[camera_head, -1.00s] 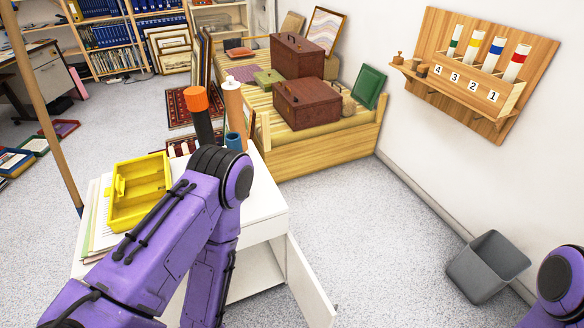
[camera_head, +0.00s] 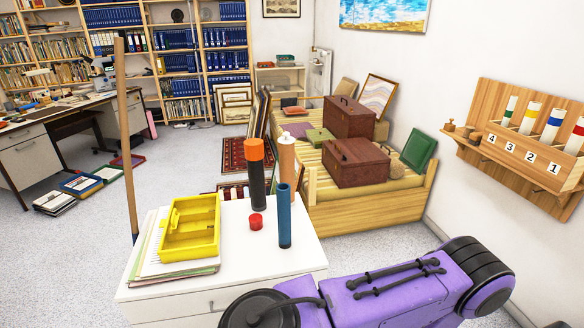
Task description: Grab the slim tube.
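A slim blue tube (camera_head: 284,218) stands upright near the right edge of a white cabinet top (camera_head: 300,250). Beside it stand a thicker black tube with an orange cap (camera_head: 256,172) and a pale peach tube (camera_head: 287,160), partly hidden behind the blue one. A small red cap (camera_head: 256,221) lies just left of the blue tube. A purple arm of mine crosses the lower right, in front of the cabinet. Neither gripper is in the picture, and nothing touches the tubes.
A yellow tray (camera_head: 192,252) sits on papers (camera_head: 150,266) at the cabinet top's left. A wooden pole (camera_head: 126,130) rises behind it. A wooden bench (camera_head: 388,212) with brown cases stands behind, right. A wall rack (camera_head: 520,150) holds several colour-banded tubes above numbers.

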